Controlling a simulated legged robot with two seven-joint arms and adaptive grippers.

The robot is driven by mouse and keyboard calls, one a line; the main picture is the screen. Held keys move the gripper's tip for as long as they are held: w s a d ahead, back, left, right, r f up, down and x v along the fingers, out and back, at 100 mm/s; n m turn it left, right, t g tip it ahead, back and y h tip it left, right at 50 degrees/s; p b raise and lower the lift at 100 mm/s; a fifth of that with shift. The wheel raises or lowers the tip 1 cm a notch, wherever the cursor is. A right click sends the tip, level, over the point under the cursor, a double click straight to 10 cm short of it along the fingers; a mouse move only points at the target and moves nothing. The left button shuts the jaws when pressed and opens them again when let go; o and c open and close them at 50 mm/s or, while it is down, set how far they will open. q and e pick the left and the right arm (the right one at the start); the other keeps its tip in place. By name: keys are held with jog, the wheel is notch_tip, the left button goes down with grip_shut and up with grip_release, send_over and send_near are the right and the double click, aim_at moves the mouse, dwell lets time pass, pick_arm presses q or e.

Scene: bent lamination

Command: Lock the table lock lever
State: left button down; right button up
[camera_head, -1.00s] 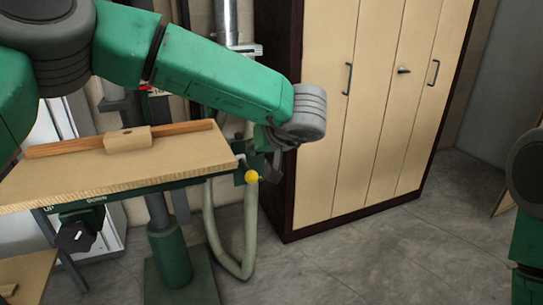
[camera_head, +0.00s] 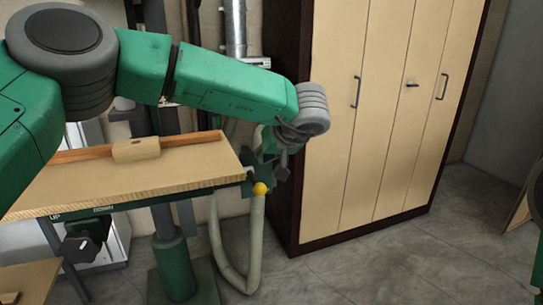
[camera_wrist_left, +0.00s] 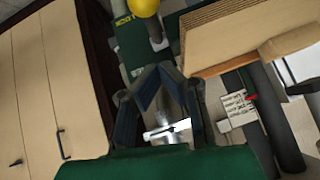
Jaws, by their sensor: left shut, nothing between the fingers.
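The table lock lever has a round yellow knob (camera_head: 261,188) at the right end of the wooden-topped table (camera_head: 120,190), on the green bracket under its edge. The knob also shows at the top of the left wrist view (camera_wrist_left: 143,6), beside a green plate with yellow lettering, too cut off to read. My left gripper (camera_head: 283,170) hangs just right of the knob in the head view, apart from it. In the wrist view its fingers (camera_wrist_left: 158,70) meet at the tips, shut and empty, below the knob. My right gripper is not in view.
A wooden block (camera_head: 136,149) rests against the strip at the table's back. A black crank knob (camera_head: 82,249) is under the front edge. A pale hose (camera_head: 256,240) hangs below the lever. A tall cupboard (camera_head: 385,120) stands close on the right. The floor in front is clear.

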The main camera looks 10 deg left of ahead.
aim_at(256, 180)
pick_arm(q)
jog(key=f, duration=0.2)
jog(key=w+f+b, duration=0.1)
jog(key=f, duration=0.1)
jog(key=a+f, duration=0.1)
jog(key=shift+w+f, duration=0.15)
jog(key=shift+f, duration=0.25)
jog(key=shift+a+f+b, duration=0.2)
jog(key=shift+b, duration=0.1)
jog(key=shift+a+f, duration=0.1)
jog(key=shift+a, duration=0.2)
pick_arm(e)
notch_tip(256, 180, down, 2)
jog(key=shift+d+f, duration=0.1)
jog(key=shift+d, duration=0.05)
pick_arm(q)
jog(key=shift+d, duration=0.1)
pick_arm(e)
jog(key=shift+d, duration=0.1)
